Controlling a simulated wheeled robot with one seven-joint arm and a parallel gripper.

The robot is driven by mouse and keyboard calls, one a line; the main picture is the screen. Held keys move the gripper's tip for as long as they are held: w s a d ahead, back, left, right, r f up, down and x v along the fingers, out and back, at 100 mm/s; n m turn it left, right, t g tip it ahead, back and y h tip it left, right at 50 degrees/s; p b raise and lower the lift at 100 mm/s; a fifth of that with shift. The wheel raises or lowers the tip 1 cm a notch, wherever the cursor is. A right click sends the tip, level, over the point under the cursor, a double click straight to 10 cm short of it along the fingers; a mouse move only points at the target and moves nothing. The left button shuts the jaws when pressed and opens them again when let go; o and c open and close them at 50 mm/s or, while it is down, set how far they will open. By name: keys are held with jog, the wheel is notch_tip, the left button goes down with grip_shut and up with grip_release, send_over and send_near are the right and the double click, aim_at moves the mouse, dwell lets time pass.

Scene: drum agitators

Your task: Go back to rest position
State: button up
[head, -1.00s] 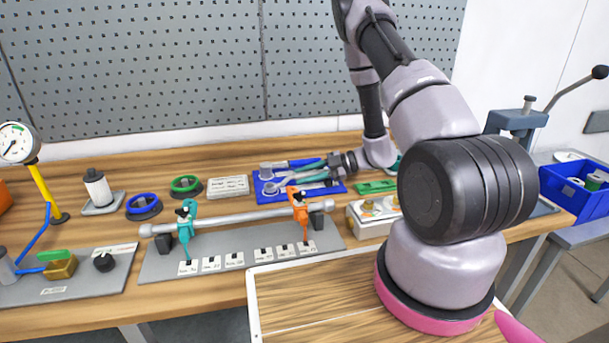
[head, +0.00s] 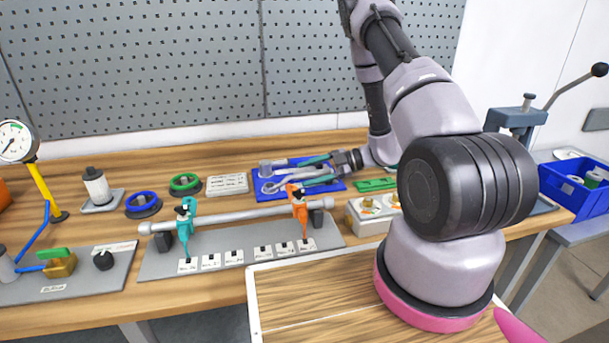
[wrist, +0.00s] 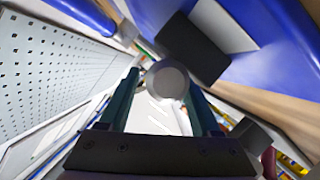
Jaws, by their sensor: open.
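My gripper (head: 308,172) is open over the blue tool tray (head: 262,196) at the back middle of the bench. Its two teal fingers point left, low above the tray. Grey wrench-like tools (head: 268,172) lie on the tray, partly hidden by the fingers. In the wrist view the two fingers (wrist: 163,88) stand apart, with a round grey tool end (wrist: 166,80) showing between them. I cannot tell whether the fingers touch any tool.
A fixture with a grey bar (head: 245,215) and teal and orange clamps stands in front of the tray. A white box (head: 368,226) and green block (head: 375,185) are to its right. A press (head: 515,120) and blue bin (head: 570,190) stand at far right. A pegboard (head: 150,70) rises behind.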

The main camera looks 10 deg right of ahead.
jog(key=v, duration=0.9)
jog(key=s+a+r+n+g+h, duration=0.1)
jog(key=s+a+r+n, duration=0.15)
jog(key=r+n, duration=0.45)
jog(key=s+a+r+n+g+h, duration=0.2)
jog(key=s+r+n, duration=0.1)
jog(key=r+n, duration=0.4)
jog(key=s+a+r+n+g+h, duration=0.1)
jog(key=s+a+r+n, duration=0.15)
jog(key=r+n, duration=0.45)
jog(key=s+d+r+n+t+h, duration=0.2)
jog(key=s+r+n+t+h, duration=0.6)
jog(key=n, duration=1.6)
jog(key=a+v, duration=0.1)
jog(key=v, duration=0.5)
jog(key=shift+s+r, duration=0.25)
jog(key=shift+r, duration=0.15)
